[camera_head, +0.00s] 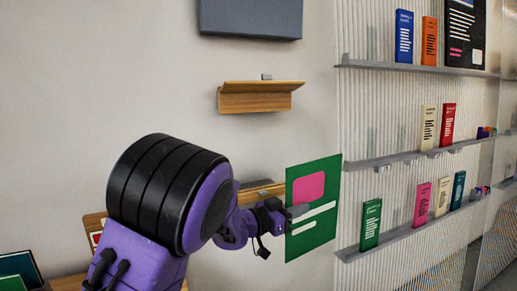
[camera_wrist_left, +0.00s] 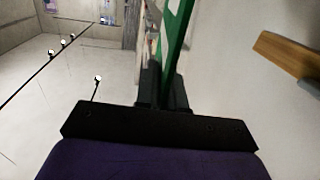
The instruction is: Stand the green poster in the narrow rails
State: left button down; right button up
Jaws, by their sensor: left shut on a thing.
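The green poster (camera_head: 323,237), with a pink block and white bars, is upright in the head view, right of centre. My left gripper (camera_head: 296,211) is shut on its left edge and holds it in front of the wall. In the left wrist view the poster (camera_wrist_left: 177,35) shows edge-on, rising from between the dark fingers (camera_wrist_left: 162,88). A wooden wall rail (camera_head: 258,101) is above and left of the poster. A lower wooden rail (camera_head: 268,190) is partly hidden behind my gripper and the poster. I cannot tell which rails are the narrow ones. My right gripper is out of view.
Shelves with small coloured books and boxes (camera_head: 371,225) run along the ribbed panel at right, close to the poster. A grey box (camera_head: 250,17) is on the wall above. Dark green-edged items (camera_head: 18,270) lie at the lower left. The wall between is bare.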

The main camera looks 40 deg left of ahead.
pick_arm(q)
jog(key=s+a+r+m+g+h, duration=0.1)
jog(key=s+a+r, duration=0.1)
jog(key=a+r, duration=0.45)
jog(key=s+a+r+h, duration=0.15)
jog(key=a+r, duration=0.25)
jog(key=r, duration=0.6)
jog(key=w+a+p, duration=0.2)
jog(key=a+p, duration=0.1)
jog(key=a, duration=0.2)
jog(key=w+a+f+p, duration=0.1)
jog(key=w+a+p, duration=0.2)
jog(key=a, duration=0.3)
jog(key=shift+w+a+y+p, duration=0.25)
jog(key=shift+y+p, duration=0.1)
jog(key=shift+y, duration=0.1)
jog(key=shift+p, duration=0.5)
